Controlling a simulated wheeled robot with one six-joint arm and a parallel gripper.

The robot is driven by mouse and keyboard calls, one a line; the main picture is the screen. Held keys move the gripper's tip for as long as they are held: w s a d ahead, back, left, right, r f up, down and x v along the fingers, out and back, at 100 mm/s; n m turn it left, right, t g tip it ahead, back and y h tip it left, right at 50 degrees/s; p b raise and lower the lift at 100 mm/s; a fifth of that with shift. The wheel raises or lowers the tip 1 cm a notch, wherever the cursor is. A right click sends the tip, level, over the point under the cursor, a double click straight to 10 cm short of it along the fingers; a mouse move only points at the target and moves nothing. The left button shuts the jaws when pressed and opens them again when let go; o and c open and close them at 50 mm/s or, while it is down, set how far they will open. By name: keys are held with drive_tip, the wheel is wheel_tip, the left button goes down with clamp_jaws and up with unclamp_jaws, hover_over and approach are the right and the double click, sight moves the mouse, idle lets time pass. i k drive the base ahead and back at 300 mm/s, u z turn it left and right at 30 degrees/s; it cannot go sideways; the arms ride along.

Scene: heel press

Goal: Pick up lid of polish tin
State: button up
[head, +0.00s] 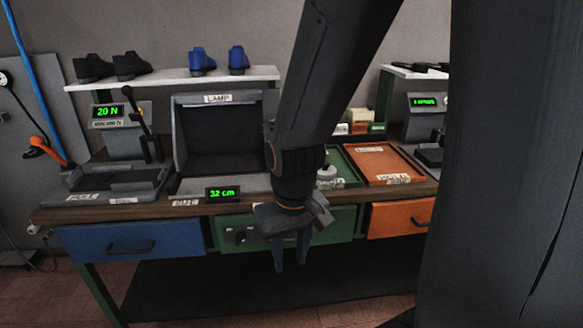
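My gripper (290,266) hangs in front of the workbench, fingers pointing down, below the height of the bench top. Its two dark blue fingers stand apart with nothing visible between them. I cannot clearly make out a polish tin or its lid. A small pale rounded thing (327,172) shows just right of my arm, at the left part of the green tray (349,176). It is too small and partly hidden to tell whether it is the tin. My arm covers the middle of the bench.
The wooden bench (205,207) has a blue drawer (90,241), a green drawer (335,225) and an orange drawer (395,219). An orange tray (385,164) lies right of the green one. A lamp box (217,141) stands left of my arm. Shoes (201,61) stand on a shelf (165,78).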

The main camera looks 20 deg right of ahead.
sight(328, 172)
drive_tip(key=u, duration=0.15)
drive_tip(key=i, duration=0.6)
drive_tip(key=z, duration=0.65)
drive_tip(key=i, duration=0.55)
drive_tip(key=z, duration=0.65)
